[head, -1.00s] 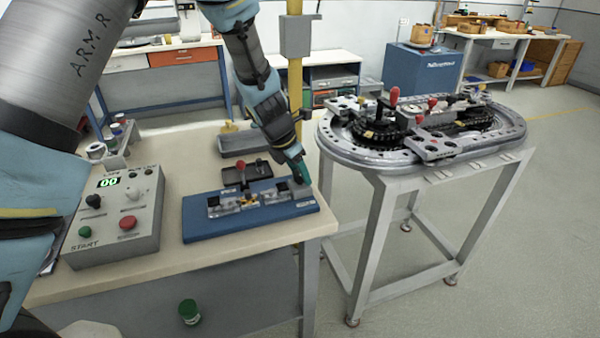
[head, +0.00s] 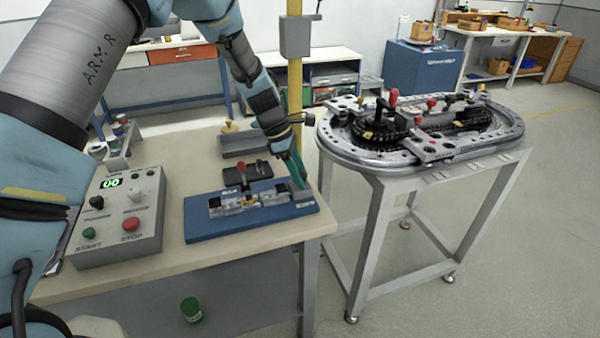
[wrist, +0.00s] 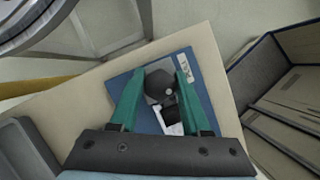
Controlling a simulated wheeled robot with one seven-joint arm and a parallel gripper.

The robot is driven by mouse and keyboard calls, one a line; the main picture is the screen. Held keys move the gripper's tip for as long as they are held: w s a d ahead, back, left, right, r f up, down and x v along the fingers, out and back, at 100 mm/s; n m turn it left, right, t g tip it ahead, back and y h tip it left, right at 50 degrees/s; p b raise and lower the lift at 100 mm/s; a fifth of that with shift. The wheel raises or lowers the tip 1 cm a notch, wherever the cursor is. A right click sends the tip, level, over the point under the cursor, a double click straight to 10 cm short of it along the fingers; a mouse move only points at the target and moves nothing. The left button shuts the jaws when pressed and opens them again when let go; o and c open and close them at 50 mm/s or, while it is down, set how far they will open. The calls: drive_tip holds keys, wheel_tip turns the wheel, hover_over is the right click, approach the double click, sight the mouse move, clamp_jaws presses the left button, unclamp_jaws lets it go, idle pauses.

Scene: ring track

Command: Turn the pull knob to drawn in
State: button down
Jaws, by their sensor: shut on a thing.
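The blue fixture board (head: 215,228) lies on the beige bench, with a silver mechanism (head: 232,207) along its middle. My gripper (head: 301,182) reaches down at the board's right end. In the wrist view, the green fingers of my gripper (wrist: 159,70) stand on both sides of a dark, faceted knob (wrist: 156,84), which I take to be the pull knob, and are shut on it. A smaller dark part and a pale plate lie just below it. In the head view the fingers hide the knob, and how far it is drawn cannot be told.
A grey control box (head: 118,225) stands at the left of the bench. A red-handled lever (head: 240,171) sits behind the mechanism. A yellow post (head: 295,80) rises close behind my gripper. The oval ring track (head: 345,150) stands on its own table to the right.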

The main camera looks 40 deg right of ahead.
drive_tip(key=m+y, duration=0.1)
drive_tip(key=m, duration=0.4)
drive_tip(key=shift+m+g+y, duration=0.3)
drive_tip(key=shift+g+y, duration=0.1)
drive_tip(key=m+y+b, duration=0.1)
drive_tip(key=m+y, duration=0.1)
drive_tip(key=m, duration=0.4)
drive_tip(key=shift+f+b, duration=0.1)
drive_tip(key=shift+b, duration=0.2)
drive_tip(key=m+y, duration=0.1)
drive_tip(key=m, duration=0.2)
drive_tip(key=m+t+y+b, duration=0.1)
drive_tip(key=m, duration=0.2)
drive_tip(key=shift+m+y, duration=0.3)
drive_tip(key=m+t, duration=0.1)
drive_tip(key=m, duration=0.2)
drive_tip(key=m+t+y, duration=0.1)
drive_tip(key=m, duration=0.1)
drive_tip(key=shift+a+m+b, duration=0.1)
drive_tip(key=shift+m+b, duration=0.3)
drive_tip(key=shift+w, duration=0.1)
drive_tip(key=shift+c, duration=1.8)
unclamp_jaws()
